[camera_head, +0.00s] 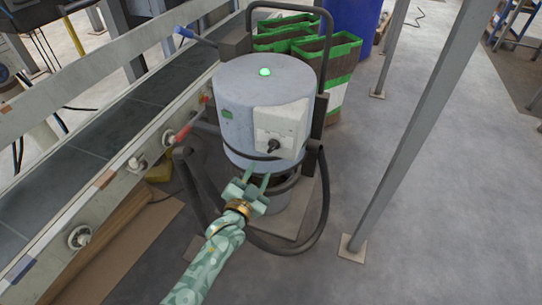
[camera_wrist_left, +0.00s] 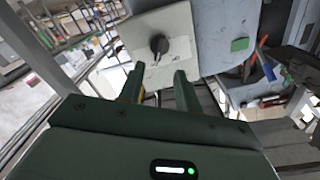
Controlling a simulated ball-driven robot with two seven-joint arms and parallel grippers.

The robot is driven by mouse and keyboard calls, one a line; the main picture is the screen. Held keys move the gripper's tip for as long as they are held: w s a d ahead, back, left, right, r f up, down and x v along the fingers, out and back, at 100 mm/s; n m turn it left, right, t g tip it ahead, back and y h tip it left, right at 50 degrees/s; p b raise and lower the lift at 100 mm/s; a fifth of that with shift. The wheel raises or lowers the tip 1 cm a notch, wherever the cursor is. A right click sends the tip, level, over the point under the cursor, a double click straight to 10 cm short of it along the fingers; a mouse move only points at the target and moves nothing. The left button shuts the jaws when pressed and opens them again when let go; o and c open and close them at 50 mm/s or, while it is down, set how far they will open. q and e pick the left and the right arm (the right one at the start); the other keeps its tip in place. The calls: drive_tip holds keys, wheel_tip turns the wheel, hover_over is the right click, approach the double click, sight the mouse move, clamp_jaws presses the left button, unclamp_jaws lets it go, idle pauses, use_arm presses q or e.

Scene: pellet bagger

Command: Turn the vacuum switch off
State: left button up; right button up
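The vacuum (camera_head: 245,95) is a grey drum on a stand, with a green light (camera_head: 264,71) lit on its top. A pale switch plate (camera_head: 290,120) on its front carries the black vacuum switch (camera_head: 273,146), a rotary knob. In the left wrist view the switch (camera_wrist_left: 158,43) is above the fingertips, and its plate (camera_wrist_left: 180,25) fills the upper middle. My left gripper (camera_head: 257,178) is open and empty, just below the switch in the head view, apart from the knob. Its fingers (camera_wrist_left: 159,82) also show spread in the left wrist view. My right gripper is not in view.
A black hose (camera_head: 323,200) loops around the vacuum's front and right side. Green-edged bags (camera_head: 340,65) stand behind. A metal post (camera_head: 420,130) rises at right; floor between is clear.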

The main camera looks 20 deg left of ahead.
sight(271, 150)
use_arm(q)
drive_tip(key=w+b, duration=0.1)
drive_tip(key=w, duration=0.1)
drive_tip(key=w+b, duration=0.1)
drive_tip(key=w, duration=0.2)
drive_tip(key=w+b, duration=0.1)
drive_tip(key=w, duration=0.2)
drive_tip(key=shift+w+d+f, duration=0.1)
drive_tip(key=shift+d+f, duration=0.05)
drive_tip(key=shift+f, duration=0.1)
drive_tip(key=shift+w+r, duration=0.15)
drive_tip(key=shift+w, duration=0.2)
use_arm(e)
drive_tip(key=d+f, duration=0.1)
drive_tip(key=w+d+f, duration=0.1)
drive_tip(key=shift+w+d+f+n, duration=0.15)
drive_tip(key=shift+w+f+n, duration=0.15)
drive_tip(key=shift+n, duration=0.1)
use_arm(q)
clamp_jaws()
